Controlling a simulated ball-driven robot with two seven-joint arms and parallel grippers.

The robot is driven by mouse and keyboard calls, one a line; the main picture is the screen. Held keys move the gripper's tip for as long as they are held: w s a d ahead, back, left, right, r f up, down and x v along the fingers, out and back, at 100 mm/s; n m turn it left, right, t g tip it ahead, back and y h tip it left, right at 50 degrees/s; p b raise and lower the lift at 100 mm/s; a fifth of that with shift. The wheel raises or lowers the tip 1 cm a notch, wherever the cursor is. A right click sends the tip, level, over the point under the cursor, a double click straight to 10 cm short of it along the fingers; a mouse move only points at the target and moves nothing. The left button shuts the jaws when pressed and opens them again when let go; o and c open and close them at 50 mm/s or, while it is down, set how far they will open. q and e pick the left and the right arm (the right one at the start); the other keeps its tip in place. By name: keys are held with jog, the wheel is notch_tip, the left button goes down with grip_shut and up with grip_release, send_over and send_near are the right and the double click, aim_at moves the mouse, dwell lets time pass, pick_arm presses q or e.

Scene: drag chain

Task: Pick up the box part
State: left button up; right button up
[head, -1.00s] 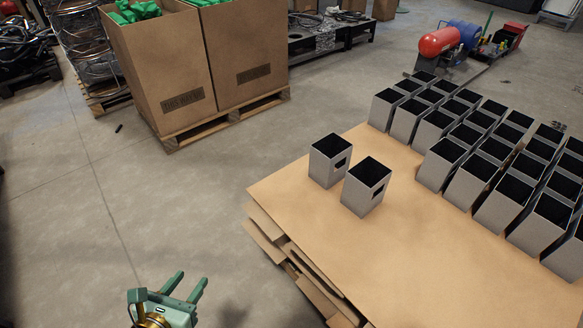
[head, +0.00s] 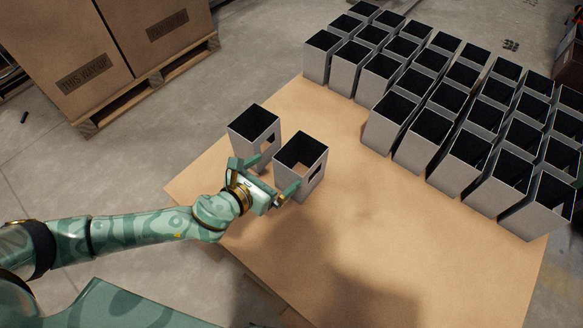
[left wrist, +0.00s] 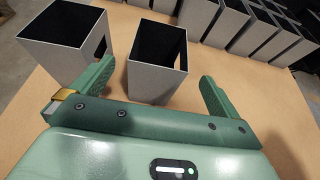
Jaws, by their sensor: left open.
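Two grey open-topped rectangular box parts stand upright, apart from the others, on the cardboard-topped table: a left one (head: 254,128) and a right one (head: 301,160). Both have a cut-out in one side. My left gripper (head: 279,171) is open at the near side of the right box part. In the left wrist view, the right box part (left wrist: 154,84) lies ahead between the two open fingers (left wrist: 158,88), and the left box part (left wrist: 65,52) is just outside the left finger. I cannot tell whether the fingers touch either one. My right gripper is not in view.
Rows of similar grey box parts (head: 462,157) stand close together at the back and right of the cardboard surface (head: 400,255). The front of that surface is bare. Large cardboard boxes (head: 95,45) stand on a pallet at the upper left.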

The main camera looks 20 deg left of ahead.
pick_arm(q)
jog(key=b+x, duration=0.5)
jog(key=x, duration=0.5)
jog(key=shift+w+d, duration=0.2)
jog(key=shift+w, duration=0.2)
jog(key=c, duration=1.5)
jog(key=shift+c, duration=0.2)
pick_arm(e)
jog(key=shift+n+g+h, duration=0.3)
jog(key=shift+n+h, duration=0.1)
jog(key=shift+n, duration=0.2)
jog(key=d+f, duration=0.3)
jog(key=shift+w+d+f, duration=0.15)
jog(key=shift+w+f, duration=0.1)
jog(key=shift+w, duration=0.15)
pick_arm(q)
jog(key=shift+r, duration=0.1)
